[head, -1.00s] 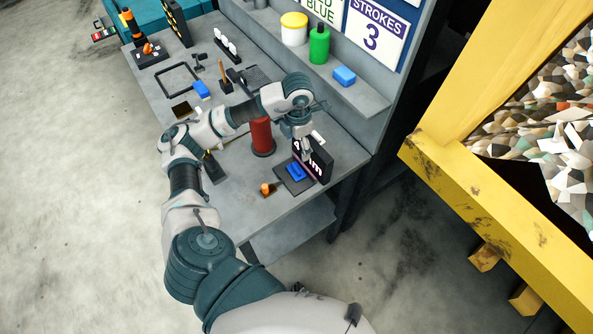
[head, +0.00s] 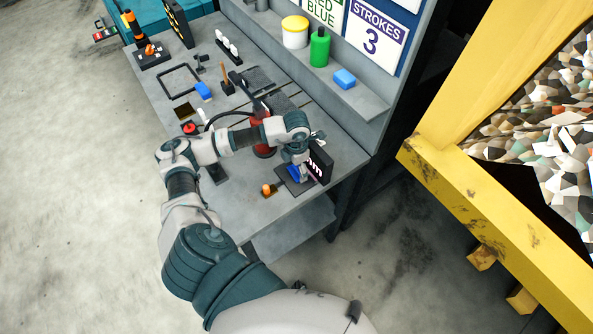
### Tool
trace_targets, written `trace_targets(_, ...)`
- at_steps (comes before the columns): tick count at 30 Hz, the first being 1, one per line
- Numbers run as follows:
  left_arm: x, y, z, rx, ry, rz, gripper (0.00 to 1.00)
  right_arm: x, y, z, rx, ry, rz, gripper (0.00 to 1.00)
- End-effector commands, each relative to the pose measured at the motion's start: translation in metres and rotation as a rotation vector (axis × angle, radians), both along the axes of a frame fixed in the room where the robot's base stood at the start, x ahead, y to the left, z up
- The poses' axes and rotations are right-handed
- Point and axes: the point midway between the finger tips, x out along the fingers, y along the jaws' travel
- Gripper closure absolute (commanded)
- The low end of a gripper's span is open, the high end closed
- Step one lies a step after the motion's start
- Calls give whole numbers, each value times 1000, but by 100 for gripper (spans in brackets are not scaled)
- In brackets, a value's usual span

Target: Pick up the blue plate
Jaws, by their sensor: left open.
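A small blue piece (head: 293,174), which I take for the blue plate, lies on a dark square base (head: 290,187) beside an upright black display with pale characters (head: 319,163). It is near the right front end of the grey workbench. My left gripper (head: 297,166) points down right over the blue piece and partly hides it. It is open; whether its fingers touch the piece is too small to tell. My right gripper is not in view.
A small orange knob (head: 266,189) is left of the base. A shelf behind holds a green bottle (head: 319,47), a yellow-white tub (head: 295,32) and a blue block (head: 344,79). A yellow frame (head: 480,210) stands at right.

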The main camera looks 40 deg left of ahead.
Motion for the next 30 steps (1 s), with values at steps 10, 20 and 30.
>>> trace_targets(10, 0, -1, 1, 0, 0, 0, 86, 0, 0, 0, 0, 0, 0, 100)
trace_targets(20, 1, -1, 4, 0, -2, 0, 92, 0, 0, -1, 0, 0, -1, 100)
trace_targets(30, -8, -8, 35, 1, 0, -4, 92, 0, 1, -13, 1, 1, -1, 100)
